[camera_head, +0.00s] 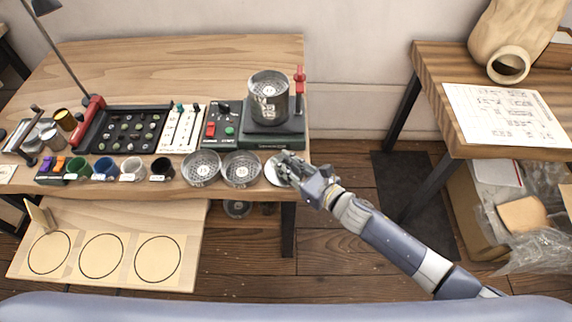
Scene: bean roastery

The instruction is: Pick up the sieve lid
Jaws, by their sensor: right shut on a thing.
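The sieve lid (271,173), a pale round metal disc, lies at the right front edge of the wooden table, just right of two round sieves. My right gripper (284,166) comes in from the right and is shut on the lid's right side, covering part of it. I cannot tell whether the lid is clear of the tabletop. My left gripper is not in view.
Two sieves (201,168) (241,169) stand close on the lid's left. Behind it is a dark shaker base (272,137) with a metal sieve stack (268,105) and a red-handled post (300,82). Several small cups line the front edge. A side table (440,85) stands right.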

